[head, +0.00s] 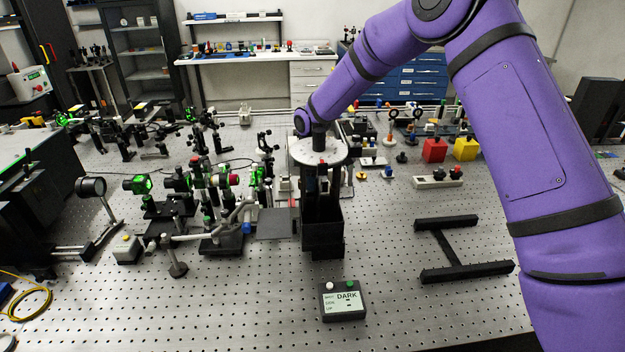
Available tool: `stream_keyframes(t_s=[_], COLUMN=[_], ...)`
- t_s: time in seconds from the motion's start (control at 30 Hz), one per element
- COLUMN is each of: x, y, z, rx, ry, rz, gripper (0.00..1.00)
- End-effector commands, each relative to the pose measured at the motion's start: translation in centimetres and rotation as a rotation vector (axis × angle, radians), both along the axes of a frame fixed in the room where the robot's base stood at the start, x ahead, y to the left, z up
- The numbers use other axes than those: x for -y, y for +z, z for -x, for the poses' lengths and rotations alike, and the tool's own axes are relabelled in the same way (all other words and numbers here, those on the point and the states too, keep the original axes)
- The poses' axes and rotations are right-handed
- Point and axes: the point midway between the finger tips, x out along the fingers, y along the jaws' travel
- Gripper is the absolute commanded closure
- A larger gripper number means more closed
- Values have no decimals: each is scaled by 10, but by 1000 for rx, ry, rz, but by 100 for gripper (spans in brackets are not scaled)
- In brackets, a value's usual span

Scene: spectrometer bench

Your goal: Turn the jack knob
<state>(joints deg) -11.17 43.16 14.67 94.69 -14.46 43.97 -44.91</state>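My gripper (322,188) points down at the middle of the bench, below a pale round plate at the end of my purple arm. It is over or in front of a tall black box-like holder (322,232); I cannot tell whether they touch. The fingers are small and dark against the dark holder, so their opening is unclear. A flat grey plate (275,223) sits at the holder's left side. A small blue knob (246,228) shows left of that plate, near a metal rod. I cannot tell for sure which part is the jack knob; it may be hidden.
A small box (343,301) reading "DARK", with a white and a green button, stands in front. A black H-shaped frame (461,250) lies at right. Optics mounts (190,190) crowd the left. Red (434,150) and yellow (466,149) blocks stand behind right. The front bench is mostly clear.

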Motion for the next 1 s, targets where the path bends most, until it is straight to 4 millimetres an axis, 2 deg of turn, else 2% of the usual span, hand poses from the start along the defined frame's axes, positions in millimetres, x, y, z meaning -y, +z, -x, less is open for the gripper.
stream_keyframes(t_s=[0.03,0.1,0.47,0.57,0.8,1.0], x=[0,0,0,0,0,0], y=[-3,-2,5,17,62,92], z=[2,1,0,0,0,0], rx=[-5,-4,0,1,1,0], ry=[1,1,1,0,0,0], rz=[1,1,0,-1,-1,0], gripper=[62,47,47,47,47,47])
